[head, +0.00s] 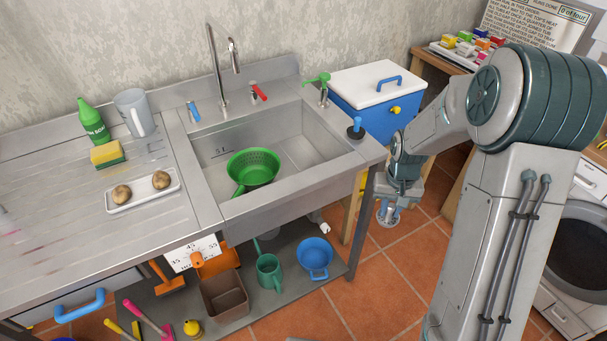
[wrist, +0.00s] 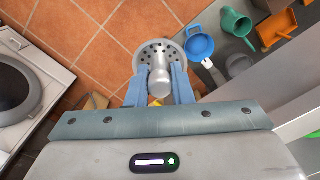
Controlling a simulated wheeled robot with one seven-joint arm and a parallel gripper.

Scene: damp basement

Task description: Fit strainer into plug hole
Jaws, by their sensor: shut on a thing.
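The strainer, a round grey metal disc with holes and a pale knob, shows in the wrist view (wrist: 148,52) with its knob between the blue fingers of my gripper (wrist: 160,84). In the head view my gripper (head: 398,194) hangs to the right of the sink unit, beyond its right edge, with the strainer (head: 386,215) below it over the tiled floor. The steel sink basin (head: 315,133) is left of my gripper. A green colander (head: 253,169) sits in the basin. I cannot see the plug hole; the colander may cover it.
A blue-knobbed stopper (head: 356,129) stands on the sink's right rim. A tall tap (head: 217,75) and a green tap (head: 322,88) rise behind. A blue cooler (head: 372,98) stands right of the sink. A blue pot (head: 314,257) and other items sit on the shelf below.

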